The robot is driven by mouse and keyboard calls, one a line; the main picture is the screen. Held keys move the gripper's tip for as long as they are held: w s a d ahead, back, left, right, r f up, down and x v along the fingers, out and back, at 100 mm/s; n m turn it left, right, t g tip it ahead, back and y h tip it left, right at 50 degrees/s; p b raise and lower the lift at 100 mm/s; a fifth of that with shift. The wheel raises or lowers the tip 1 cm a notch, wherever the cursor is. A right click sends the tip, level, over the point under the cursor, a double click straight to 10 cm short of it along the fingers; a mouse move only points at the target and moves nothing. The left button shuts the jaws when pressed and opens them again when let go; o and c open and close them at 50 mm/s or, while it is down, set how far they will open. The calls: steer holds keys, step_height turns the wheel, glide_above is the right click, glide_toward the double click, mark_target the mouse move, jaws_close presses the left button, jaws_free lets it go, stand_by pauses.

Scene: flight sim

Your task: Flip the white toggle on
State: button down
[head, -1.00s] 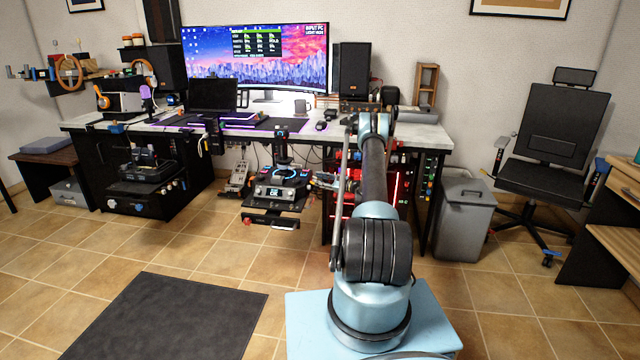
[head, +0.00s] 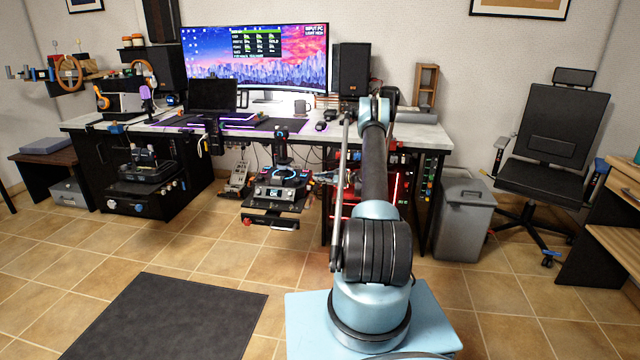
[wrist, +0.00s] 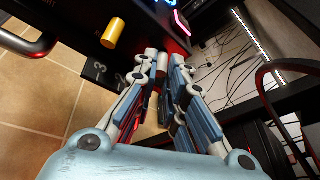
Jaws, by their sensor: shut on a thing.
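My gripper (wrist: 165,58) shows in the wrist view with its two fingers close together beside a dark panel. A small pale cylinder, which looks like the white toggle (wrist: 162,66), stands between the fingertips, and the fingers are shut on it. The fingers cover part of it, so whether it is up or down cannot be told. In the head view the gripper (head: 324,175) is small, at the right side of the joystick panel (head: 275,190), and the toggle cannot be made out.
A yellow cylindrical knob (wrist: 114,32) stands left of my fingertips on the dark panel. A dark block with a number (wrist: 97,71) is close to the left finger. Cables (wrist: 228,62) and a light strip (wrist: 258,45) lie to the right. The desk (head: 420,132) stands above.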

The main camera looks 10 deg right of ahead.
steer(key=shift+a+r+n+g+h, duration=0.1)
steer(key=shift+r+n+g+h, duration=0.25)
steer(key=shift+h, duration=0.55)
steer(key=shift+a+r+n+g+h, duration=0.15)
steer(key=shift+r+g+h, duration=0.4)
steer(key=shift+h, duration=0.35)
steer(key=c, duration=1.6)
jaws_free()
steer(key=shift+c, duration=0.2)
steer(key=shift+d, duration=0.1)
steer(key=v, duration=1.1)
steer(key=shift+s+d+r, duration=0.15)
steer(key=shift+d+r, duration=0.1)
steer(key=shift+d, duration=0.05)
